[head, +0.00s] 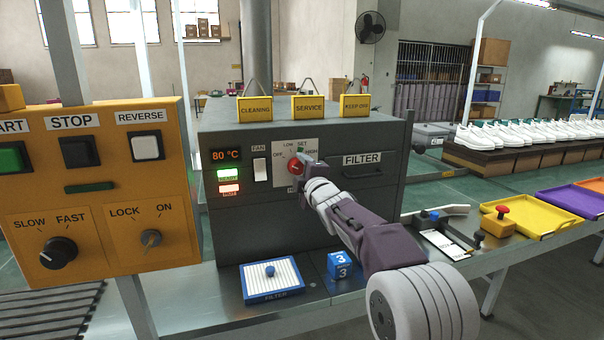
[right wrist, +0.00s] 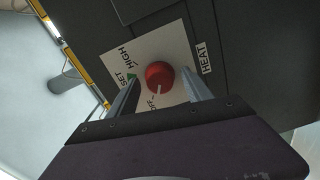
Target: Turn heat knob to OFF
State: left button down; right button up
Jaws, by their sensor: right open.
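The red heat knob (head: 295,166) is on a white dial plate on the dark grey heater box (head: 225,135). In the right wrist view, the knob (right wrist: 159,73) has a white pointer line directed down, close to the OFF mark. SET and HIGH lie to the left and upper left, and HEAT is printed at the right. My right gripper (head: 305,160) is at the dial. In its wrist view the open fingers (right wrist: 160,82) stand on either side of the knob, with gaps visible. The LOW label is hidden there. My left gripper is not in view.
The heater box also has an 80 °C display (head: 225,155), a white fan switch (head: 260,170) and lit green and red lamps. A blue-framed filter (head: 272,291) and a blue cube (head: 340,266) lie below. A yellow control panel (head: 70,230) stands at left.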

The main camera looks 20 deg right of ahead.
jog(key=s+b, duration=0.1)
jog(key=s, duration=0.8)
jog(key=shift+d, duration=0.15)
